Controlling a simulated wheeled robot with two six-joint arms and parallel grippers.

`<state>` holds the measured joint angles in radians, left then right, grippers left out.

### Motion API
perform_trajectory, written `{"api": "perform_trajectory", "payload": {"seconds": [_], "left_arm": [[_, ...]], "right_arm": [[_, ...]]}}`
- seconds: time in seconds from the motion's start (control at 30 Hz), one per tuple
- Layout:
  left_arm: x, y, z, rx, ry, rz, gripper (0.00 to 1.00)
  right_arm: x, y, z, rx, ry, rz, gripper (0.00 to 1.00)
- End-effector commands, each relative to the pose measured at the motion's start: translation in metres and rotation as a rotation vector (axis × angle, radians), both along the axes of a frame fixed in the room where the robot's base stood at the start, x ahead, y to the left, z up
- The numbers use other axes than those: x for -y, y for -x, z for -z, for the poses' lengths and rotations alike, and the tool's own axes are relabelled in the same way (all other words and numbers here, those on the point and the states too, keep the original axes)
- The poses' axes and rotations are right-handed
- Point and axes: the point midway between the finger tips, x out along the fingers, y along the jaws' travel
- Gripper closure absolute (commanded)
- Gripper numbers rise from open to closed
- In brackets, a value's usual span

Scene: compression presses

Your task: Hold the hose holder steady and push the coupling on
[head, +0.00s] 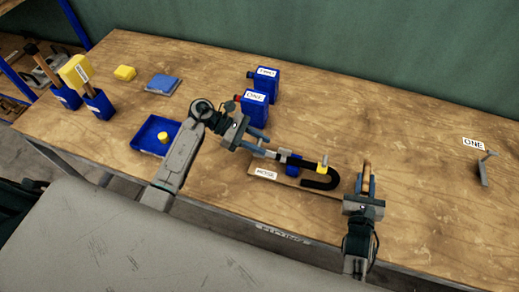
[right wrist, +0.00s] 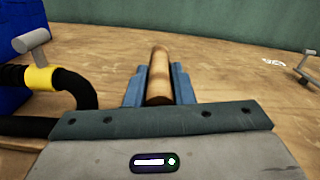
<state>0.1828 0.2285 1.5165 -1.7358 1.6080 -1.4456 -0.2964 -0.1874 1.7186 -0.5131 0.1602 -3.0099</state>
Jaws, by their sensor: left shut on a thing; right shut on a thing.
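The hose holder is a wooden board (head: 292,182) labelled HOSE with a blue block (head: 293,166) on it. A black hose (head: 322,184) runs through the block and bends back in a hook. My right gripper (head: 366,184) is shut on an upright wooden handle (head: 367,170) at the board's right end; the handle also shows between the fingers in the right wrist view (right wrist: 159,76). My left gripper (head: 256,143) is shut on a small grey piece, apparently the coupling (head: 260,151), at the hose's left end. Whether they touch is too small to tell.
Behind my left gripper stand two blue labelled blocks (head: 256,108). A blue tray (head: 150,146) with a yellow piece lies left. Blue holders with tools (head: 98,104) stand far left. A grey T-handled part (head: 483,170) is at right. The table's right middle is clear.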

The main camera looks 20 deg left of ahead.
Motion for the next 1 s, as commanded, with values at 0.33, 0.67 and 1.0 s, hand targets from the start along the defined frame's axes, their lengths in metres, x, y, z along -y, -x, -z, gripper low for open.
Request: {"api": "perform_trajectory", "payload": {"seconds": [0.33, 0.67, 1.0], "left_arm": [[0.01, 0.0, 0.0, -0.001, 0.001, 0.002, 0.95], [0.02, 0.0, 0.0, -0.001, 0.002, 0.002, 0.95], [0.03, 0.0, 0.0, 0.0, 0.003, 0.002, 0.95]], "right_arm": [[0.0, 0.001, 0.002, -0.005, 0.0, 0.0, 1.0], [0.0, 0.0, 0.002, -0.005, 0.0, 0.0, 1.0], [0.0, 0.0, 0.002, -0.005, -0.001, 0.0, 1.0]]}}
